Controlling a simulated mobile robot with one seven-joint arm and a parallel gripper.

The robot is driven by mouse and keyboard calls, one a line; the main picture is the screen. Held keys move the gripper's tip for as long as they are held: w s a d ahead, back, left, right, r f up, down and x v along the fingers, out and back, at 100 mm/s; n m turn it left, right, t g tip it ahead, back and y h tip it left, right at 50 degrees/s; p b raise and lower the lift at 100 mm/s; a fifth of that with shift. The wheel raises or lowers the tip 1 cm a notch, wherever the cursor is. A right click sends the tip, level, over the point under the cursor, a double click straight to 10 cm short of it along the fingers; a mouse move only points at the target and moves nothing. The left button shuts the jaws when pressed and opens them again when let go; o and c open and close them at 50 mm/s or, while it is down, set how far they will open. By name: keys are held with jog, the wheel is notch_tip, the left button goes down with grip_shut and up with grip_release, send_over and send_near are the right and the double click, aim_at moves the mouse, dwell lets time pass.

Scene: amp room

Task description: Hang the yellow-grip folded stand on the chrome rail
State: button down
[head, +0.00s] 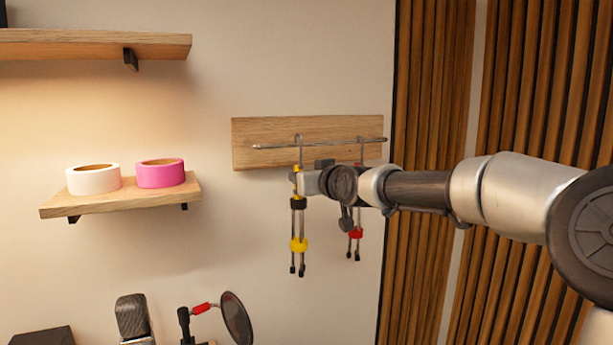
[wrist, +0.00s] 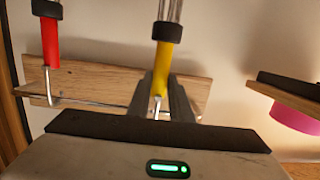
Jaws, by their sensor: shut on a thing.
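The yellow-grip folded stand (head: 299,244) hangs upright, legs down, in front of the wall. My gripper (head: 299,181) is shut on its upper part, just below the hook. In the wrist view, my gripper (wrist: 168,98) closes around the yellow grip (wrist: 162,68). The chrome rail (head: 272,146) runs along a wooden board. The stand's hook (head: 299,139) appears at the rail's left part, its top at or just over the bar. The rail also shows in the wrist view (wrist: 95,104). Whether the hook bears on the rail cannot be told.
A red-grip folded stand (head: 355,234) hangs from the rail to the right, partly behind my wrist. A wood shelf (head: 120,200) at left holds white tape (head: 94,180) and pink tape (head: 160,175). A microphone (head: 132,316) and pop filter (head: 237,318) stand below. Slatted panels (head: 430,150) are at right.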

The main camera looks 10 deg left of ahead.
jog(key=shift+w+a+r+p, duration=0.2)
jog(key=shift+w+a+p, duration=0.85)
jog(key=shift+w+p, duration=0.2)
jog(key=shift+w+f+b, duration=0.25)
jog(key=shift+f+b, duration=0.15)
jog(key=shift+f, duration=0.1)
jog(key=shift+s+f+b, duration=0.15)
jog(key=shift+f+b, duration=0.7)
jog(key=shift+f, duration=0.1)
jog(key=shift+f, duration=0.15)
jog(key=c, duration=1.5)
grip_release()
